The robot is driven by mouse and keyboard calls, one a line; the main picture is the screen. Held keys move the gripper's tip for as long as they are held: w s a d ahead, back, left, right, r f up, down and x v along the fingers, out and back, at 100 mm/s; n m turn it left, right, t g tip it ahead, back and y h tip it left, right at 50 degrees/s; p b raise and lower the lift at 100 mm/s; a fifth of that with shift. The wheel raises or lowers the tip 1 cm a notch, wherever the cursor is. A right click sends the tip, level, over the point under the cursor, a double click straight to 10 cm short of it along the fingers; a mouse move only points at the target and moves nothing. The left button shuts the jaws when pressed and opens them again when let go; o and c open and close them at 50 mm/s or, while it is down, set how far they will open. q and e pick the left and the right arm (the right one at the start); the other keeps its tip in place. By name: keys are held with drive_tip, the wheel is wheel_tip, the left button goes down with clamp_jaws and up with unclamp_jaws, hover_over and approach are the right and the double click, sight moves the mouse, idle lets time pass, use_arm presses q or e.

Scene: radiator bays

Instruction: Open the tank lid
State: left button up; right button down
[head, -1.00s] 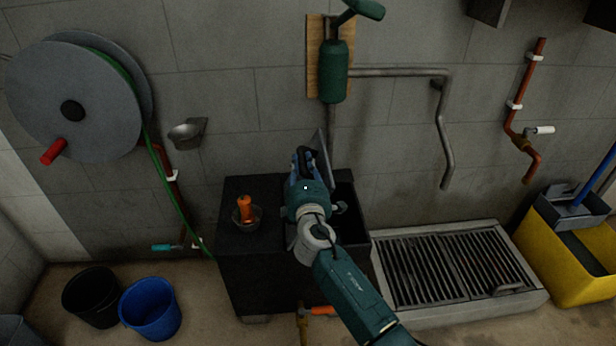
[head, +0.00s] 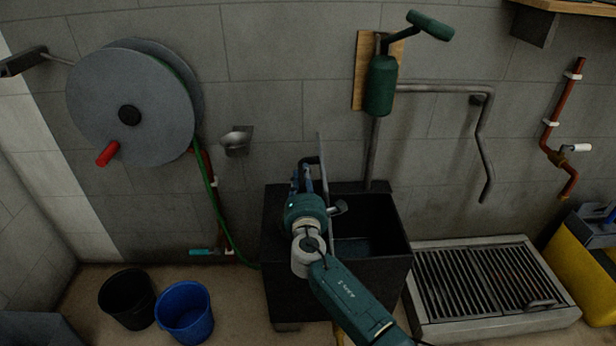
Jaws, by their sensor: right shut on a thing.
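The black tank (head: 368,273) stands against the wall in the middle of the head view, its right part open to a dark inside. The lid (head: 322,150) is a thin grey plate standing upright, nearly edge-on, at the left of the opening. My right gripper (head: 305,180) is at the lid's left face, shut on what looks like its dark handle (head: 313,161). The fingertips are partly hidden by the wrist. My right arm covers much of the tank's left top. My left gripper is out of view.
A green hand pump (head: 381,86) is on the wall behind the tank, with a grey pipe (head: 430,88) running right. A floor grate (head: 485,288) lies right of the tank. Black (head: 127,299) and blue (head: 185,312) buckets stand left. A hose reel (head: 120,80) hangs above them.

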drive_tip(key=shift+a+r, duration=0.3)
drive_tip(key=shift+r, duration=0.05)
drive_tip(key=c, duration=1.6)
unclamp_jaws()
drive_tip(key=shift+d+f, duration=0.1)
drive_tip(key=shift+f, duration=0.15)
drive_tip(key=s, duration=1.2)
drive_tip(key=shift+r, duration=0.15)
